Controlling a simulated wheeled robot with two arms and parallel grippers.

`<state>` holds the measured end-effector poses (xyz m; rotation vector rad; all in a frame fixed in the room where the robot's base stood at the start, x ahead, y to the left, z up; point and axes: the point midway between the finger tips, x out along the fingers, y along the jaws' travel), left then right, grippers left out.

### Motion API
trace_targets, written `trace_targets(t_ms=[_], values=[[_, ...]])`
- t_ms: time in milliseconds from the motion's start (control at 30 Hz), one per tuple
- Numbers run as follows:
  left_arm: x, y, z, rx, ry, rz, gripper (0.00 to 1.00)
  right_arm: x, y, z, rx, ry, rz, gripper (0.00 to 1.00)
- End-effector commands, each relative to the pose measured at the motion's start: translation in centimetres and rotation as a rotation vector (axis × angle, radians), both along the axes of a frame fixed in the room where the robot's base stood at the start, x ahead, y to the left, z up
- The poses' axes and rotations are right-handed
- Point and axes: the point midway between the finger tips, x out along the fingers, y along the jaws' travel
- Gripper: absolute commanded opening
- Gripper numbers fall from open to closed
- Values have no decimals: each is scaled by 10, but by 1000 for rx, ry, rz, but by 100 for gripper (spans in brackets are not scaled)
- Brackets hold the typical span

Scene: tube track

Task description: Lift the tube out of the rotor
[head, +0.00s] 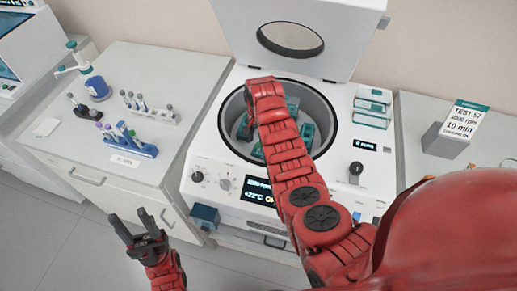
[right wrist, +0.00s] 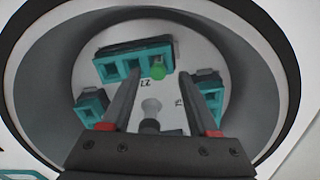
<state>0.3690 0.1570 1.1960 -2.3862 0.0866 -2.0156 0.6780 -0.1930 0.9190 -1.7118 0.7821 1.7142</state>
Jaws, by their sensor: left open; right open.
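The tube, with a green cap (right wrist: 158,71), sits in the right-end slot of the far teal bucket in the right wrist view; its body is hidden in the bucket. The pale rotor (right wrist: 200,60) lies inside the centrifuge bowl and carries several teal buckets, which also show in the head view (head: 307,135). My right gripper (right wrist: 161,72) is open inside the bowl, its fingers on either side of the cap in the picture; I cannot tell if they touch it. In the head view my right arm hides the tube. My left gripper (head: 130,218) is open and empty, in front of the left cabinet.
The centrifuge (head: 233,213) has its lid (head: 296,55) raised behind the bowl, and the bowl wall surrounds my right gripper. Teal trays (head: 371,107) sit right of the bowl.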

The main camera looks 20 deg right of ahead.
Motion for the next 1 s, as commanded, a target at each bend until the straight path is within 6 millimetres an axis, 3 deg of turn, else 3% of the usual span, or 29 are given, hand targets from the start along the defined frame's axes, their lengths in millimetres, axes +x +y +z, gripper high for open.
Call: trace_targets(t_ms=[33, 233, 633, 933, 1000], values=[[0, 0, 14, 0, 0, 0, 50, -4, 0, -1, 0, 6, 0, 60], [0, 0, 14, 0, 0, 0, 50, -3, -1, -23, 1, 5, -2, 60], [0, 0, 15, 0, 0, 0, 50, -2, -1, -29, 0, 0, 0, 58], [0, 0, 15, 0, 0, 0, 50, -2, -1, -29, 1, -1, 0, 4], [0, 0, 15, 0, 0, 0, 50, -2, -1, -29, 0, 0, 0, 0]])
